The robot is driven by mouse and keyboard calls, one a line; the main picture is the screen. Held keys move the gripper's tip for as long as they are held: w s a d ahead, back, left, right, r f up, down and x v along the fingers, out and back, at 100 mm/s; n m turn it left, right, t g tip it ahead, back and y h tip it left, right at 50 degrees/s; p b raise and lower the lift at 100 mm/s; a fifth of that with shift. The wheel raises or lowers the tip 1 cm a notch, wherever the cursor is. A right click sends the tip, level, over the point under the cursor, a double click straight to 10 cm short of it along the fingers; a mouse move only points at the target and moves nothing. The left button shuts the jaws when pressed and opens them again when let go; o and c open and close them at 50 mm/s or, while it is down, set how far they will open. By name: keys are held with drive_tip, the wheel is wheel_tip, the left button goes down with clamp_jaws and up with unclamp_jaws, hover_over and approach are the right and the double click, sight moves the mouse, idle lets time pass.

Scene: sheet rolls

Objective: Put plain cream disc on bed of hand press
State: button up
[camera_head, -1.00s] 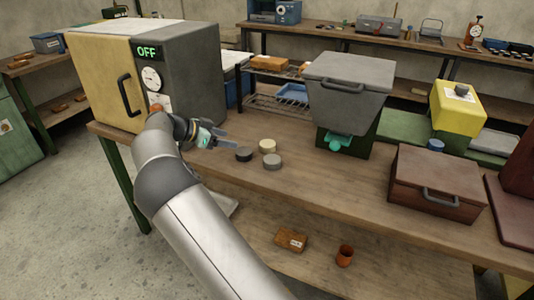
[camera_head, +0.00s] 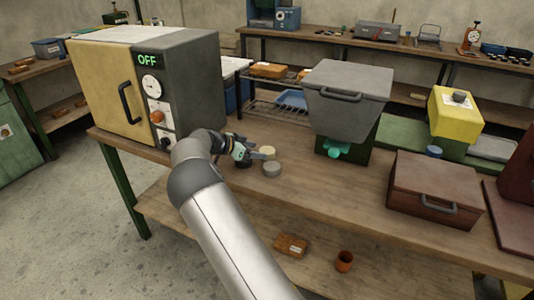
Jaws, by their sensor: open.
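The plain cream disc (camera_head: 268,152) lies on the wooden workbench, in the middle left of the view. A grey disc (camera_head: 271,169) lies just in front of it. A dark disc (camera_head: 243,163) is mostly hidden by my gripper. My gripper (camera_head: 256,155) is open, low over the bench, with its fingers pointing right beside the cream disc. I cannot tell whether the fingers touch it. No machine is clearly recognisable as the hand press; a dark red machine (camera_head: 523,165) with a flat plate (camera_head: 511,214) is cut off at the right edge.
A yellow-doored oven (camera_head: 105,90) showing OFF stands left of my gripper. A grey hopper (camera_head: 345,95) on a green base stands right of the discs. A brown lidded box (camera_head: 437,182) and a yellow block (camera_head: 456,113) stand farther right. The bench before the hopper is clear.

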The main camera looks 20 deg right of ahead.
sight(266, 151)
drive_tip(key=x, duration=0.4)
drive_tip(key=shift+d+r+p, duration=0.1)
drive_tip(key=shift+d+p, duration=0.15)
drive_tip(key=shift+p, duration=0.05)
drive_tip(key=c, duration=0.8)
drive_tip(key=shift+r, duration=0.15)
